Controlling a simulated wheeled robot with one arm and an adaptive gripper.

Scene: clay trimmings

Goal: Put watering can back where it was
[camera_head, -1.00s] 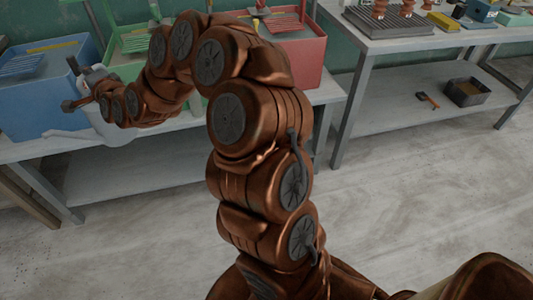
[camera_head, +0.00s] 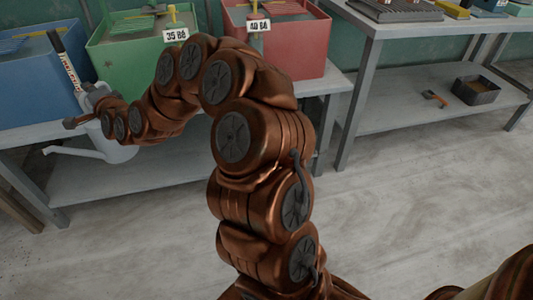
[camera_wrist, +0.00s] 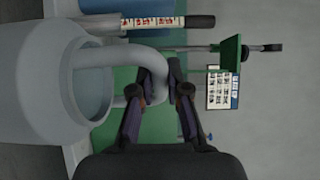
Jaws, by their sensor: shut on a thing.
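The watering can (camera_head: 121,153) is pale blue-grey, with a long thin spout (camera_head: 72,152) pointing left in the head view. It hangs in front of the left bench's edge, partly hidden by my arm. In the wrist view the can's body (camera_wrist: 35,85) fills the left side, its open mouth facing right. Its curved handle (camera_wrist: 130,62) reaches between the fingers of my gripper (camera_wrist: 157,92), which is shut on it. In the head view the fingers are hidden behind my wrist.
A blue bin (camera_head: 35,90), a green bin (camera_head: 125,60) and a red bin (camera_head: 300,50) stand along the left bench (camera_head: 30,140). A dark-handled stick with a printed white strip (camera_head: 68,70) stands near the can. The right bench's lower shelf (camera_head: 400,85) is mostly clear.

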